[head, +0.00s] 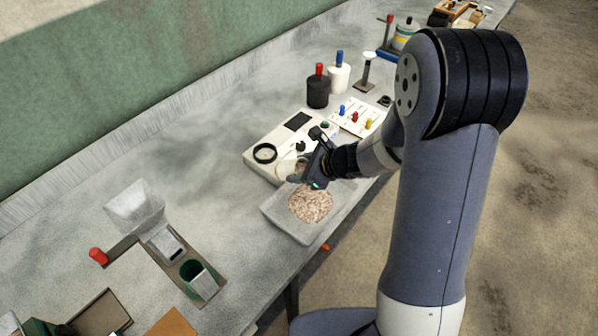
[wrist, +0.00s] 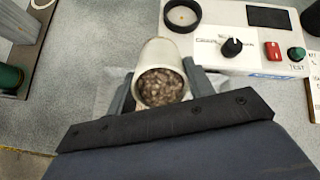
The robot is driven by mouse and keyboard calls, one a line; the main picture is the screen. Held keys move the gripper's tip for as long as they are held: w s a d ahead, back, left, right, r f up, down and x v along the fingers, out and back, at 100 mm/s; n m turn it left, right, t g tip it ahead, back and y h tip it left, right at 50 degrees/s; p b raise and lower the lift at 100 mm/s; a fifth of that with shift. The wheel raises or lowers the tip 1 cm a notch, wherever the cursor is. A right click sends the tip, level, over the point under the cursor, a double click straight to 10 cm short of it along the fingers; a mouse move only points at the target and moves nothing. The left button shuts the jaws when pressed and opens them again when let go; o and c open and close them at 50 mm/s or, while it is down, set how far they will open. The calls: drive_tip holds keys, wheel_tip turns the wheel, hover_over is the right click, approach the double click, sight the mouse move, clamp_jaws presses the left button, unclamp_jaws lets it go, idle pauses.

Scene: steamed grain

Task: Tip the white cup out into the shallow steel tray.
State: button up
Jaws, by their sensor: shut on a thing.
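My gripper (head: 312,178) is shut on the white cup (wrist: 162,55), with one finger on each side of it in the wrist view. The cup's mouth faces the wrist camera, and brown grain (wrist: 161,87) shows inside it. In the head view my gripper mostly hides the cup. The shallow steel tray (head: 281,222) lies on the bench just below my gripper. A heap of pinkish-brown grain (head: 311,205) lies in the tray. How far the cup is tilted is hard to tell.
A pale instrument with a black ring and knob (head: 275,145) stands just behind the tray. A black bottle (head: 318,92) and a white bottle (head: 339,78) stand further back. A holder with a green cup (head: 193,272) is at left. The bench's front edge is close to the tray.

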drive_tip(key=shift+s+d+f+t+y+b, duration=0.2)
drive_tip(key=shift+f+t+y+b, duration=0.3)
drive_tip(key=shift+b, duration=1.4)
drive_tip(key=shift+s+d+f+t+y+b, duration=0.1)
drive_tip(key=shift+d+f+t+y+b, duration=0.35)
drive_tip(key=shift+b, duration=1.4)
drive_tip(key=y+b, duration=0.1)
drive_tip(key=b, duration=0.2)
drive_tip(key=shift+s+y, duration=0.15)
drive_tip(key=shift+y, duration=0.1)
drive_tip(key=t+y+b, duration=0.1)
drive_tip(key=b, duration=0.4)
drive_tip(key=t+y+b, duration=0.1)
drive_tip(key=y+b, duration=0.1)
drive_tip(key=b, duration=0.2)
drive_tip(key=shift+s+d+r+b, duration=0.15)
drive_tip(key=shift+s+d+b, duration=0.05)
drive_tip(key=shift+d+b, duration=0.2)
drive_tip(key=t+y+b, duration=0.1)
drive_tip(key=b, duration=0.2)
drive_tip(key=y+b, duration=0.1)
drive_tip(key=b, duration=0.2)
drive_tip(key=shift+s+d+r+t, duration=0.15)
drive_tip(key=shift+d+t, duration=0.05)
drive_tip(key=shift+t, duration=0.15)
drive_tip(key=shift+d+r+y+b, duration=0.1)
drive_tip(key=shift+r+y+b, duration=0.25)
drive_tip(key=shift+y+b, duration=0.05)
drive_tip(key=shift+r, duration=0.1)
